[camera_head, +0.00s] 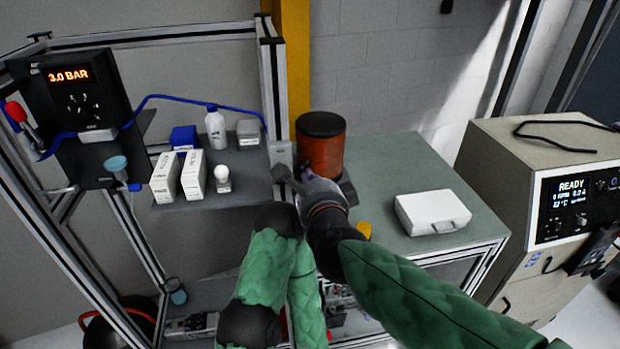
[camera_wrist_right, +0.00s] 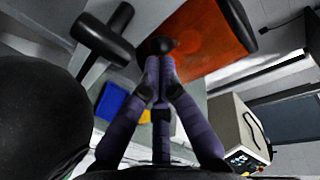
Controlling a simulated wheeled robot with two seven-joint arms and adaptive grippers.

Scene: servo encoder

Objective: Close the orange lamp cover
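A grey lever (camera_head: 288,182) is by the frame post, left of the right gripper. A shelf (camera_head: 205,203) with white boxes and a bottle (camera_head: 215,128) is further left. A white case (camera_head: 432,212) is on the green bench (camera_head: 390,165), which is otherwise mostly clear.

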